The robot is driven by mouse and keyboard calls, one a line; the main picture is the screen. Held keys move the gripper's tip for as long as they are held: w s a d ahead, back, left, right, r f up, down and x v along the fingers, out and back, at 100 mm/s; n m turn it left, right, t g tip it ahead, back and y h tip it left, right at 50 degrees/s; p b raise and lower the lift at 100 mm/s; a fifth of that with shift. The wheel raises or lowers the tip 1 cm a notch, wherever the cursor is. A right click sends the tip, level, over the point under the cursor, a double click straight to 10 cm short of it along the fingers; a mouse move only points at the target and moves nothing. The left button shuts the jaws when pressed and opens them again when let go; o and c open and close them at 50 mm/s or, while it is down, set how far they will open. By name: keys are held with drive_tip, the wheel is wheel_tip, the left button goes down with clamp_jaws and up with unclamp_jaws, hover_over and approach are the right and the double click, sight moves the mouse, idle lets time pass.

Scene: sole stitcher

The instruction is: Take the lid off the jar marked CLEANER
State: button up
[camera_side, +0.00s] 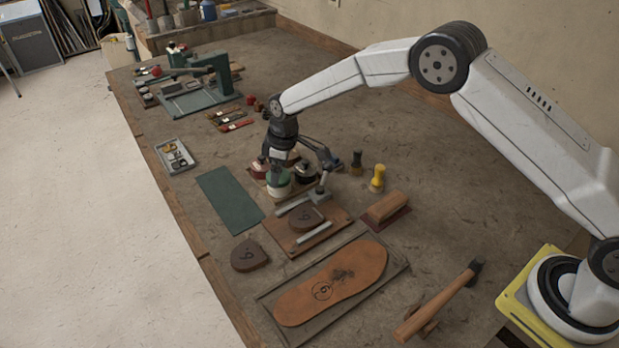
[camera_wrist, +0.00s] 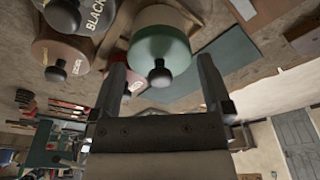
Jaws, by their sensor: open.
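A jar with a green lid (camera_side: 278,181) stands in a small group of jars on the bench. In the wrist view its green lid (camera_wrist: 163,45) has a dark round knob (camera_wrist: 160,77) and shows roughly between my fingers. I cannot read a CLEANER mark on any jar. My gripper (camera_wrist: 162,66) is open and empty, close above the jars; contact cannot be told.
A green mat (camera_side: 230,198) lies left of the jars. A board with a sole block (camera_side: 306,218) is just in front. A yellow-handled brush (camera_side: 378,178) and a small dark-topped one (camera_side: 357,160) stand to the right. A grey parts tray (camera_side: 176,157) is farther left.

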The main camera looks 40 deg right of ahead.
drive_tip(key=c, duration=1)
drive_tip(key=shift+o, duration=0.2)
drive_tip(key=shift+r, duration=0.1)
drive_tip(key=shift+r, duration=0.75)
drive_tip(key=s+d+r, duration=0.3)
drive_tip(key=s+r, duration=0.8)
drive_tip(key=s, duration=0.2)
drive_tip(key=shift+s+r, duration=0.15)
drive_tip(key=shift+s, duration=0.2)
